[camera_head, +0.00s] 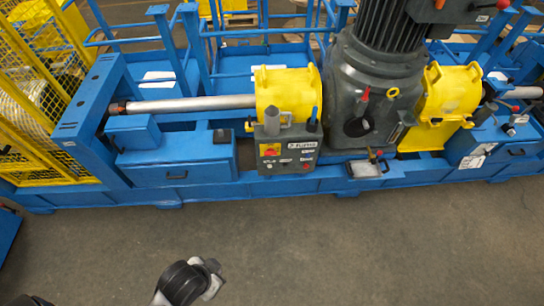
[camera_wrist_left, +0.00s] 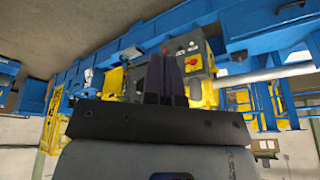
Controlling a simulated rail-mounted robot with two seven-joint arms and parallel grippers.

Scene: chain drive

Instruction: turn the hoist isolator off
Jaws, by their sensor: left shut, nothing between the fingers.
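A grey control box (camera_head: 288,150) stands on the front of the blue frame, below the yellow guard. A red rotary knob on a yellow plate (camera_head: 269,150) sits at its upper left; it looks like the isolator, but its label is too small to read. The knob also shows in the left wrist view (camera_wrist_left: 193,60), which is upside down. My left gripper (camera_wrist_left: 166,60) has its dark fingers together and empty. They overlap the box's edge beside the knob in that view; I cannot tell the distance. The head view shows no fingers clearly. My right gripper is out of view.
A lever with a blue grip (camera_head: 314,116) and a grey cylinder (camera_head: 271,122) stand on top of the box. A dark gearbox (camera_head: 365,95) is to its right, a steel shaft (camera_head: 195,104) to its left. The floor (camera_head: 340,245) in front is clear.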

